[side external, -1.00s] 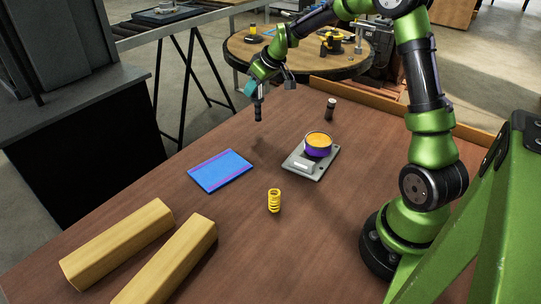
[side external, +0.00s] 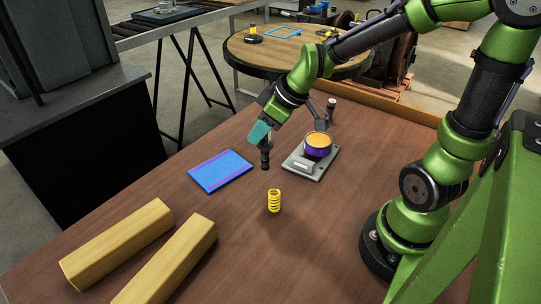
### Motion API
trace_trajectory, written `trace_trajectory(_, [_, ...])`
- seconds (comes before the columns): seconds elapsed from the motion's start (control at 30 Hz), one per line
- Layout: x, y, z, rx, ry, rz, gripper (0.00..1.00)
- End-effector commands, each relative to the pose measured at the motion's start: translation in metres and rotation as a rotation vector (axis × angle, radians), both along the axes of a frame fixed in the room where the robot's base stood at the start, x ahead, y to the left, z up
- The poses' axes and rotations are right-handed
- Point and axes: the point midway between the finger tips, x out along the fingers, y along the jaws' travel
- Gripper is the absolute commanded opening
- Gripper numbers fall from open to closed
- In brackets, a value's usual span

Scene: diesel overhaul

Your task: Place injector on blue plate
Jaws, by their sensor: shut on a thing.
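The blue plate (side external: 221,172) lies flat on the brown table, left of centre, with purple strips along two edges. Its top is bare. My gripper (side external: 264,138) is in the air to the right of the plate, pointing down. It is shut on a slim dark injector (side external: 265,158), which hangs roughly upright below the teal finger, apart from the plate. The injector's upper end is hidden by the gripper.
A yellow spring (side external: 274,201) stands just in front of the injector. A grey scale (side external: 325,165) bearing a purple-and-orange round part (side external: 318,145) is to the right. A small dark cylinder (side external: 331,109) stands behind. Two yellow wooden blocks (side external: 118,243) (side external: 171,262) lie front left.

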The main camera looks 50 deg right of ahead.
Motion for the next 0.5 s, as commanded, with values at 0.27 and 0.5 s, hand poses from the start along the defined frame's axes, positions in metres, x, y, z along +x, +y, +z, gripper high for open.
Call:
trace_trajectory(0.27, [-0.006,0.005,-0.016,0.001,-0.001,0.055,0.0])
trace_trajectory(0.5, [0.044,0.011,-0.021,0.005,-0.001,0.061,0.0])
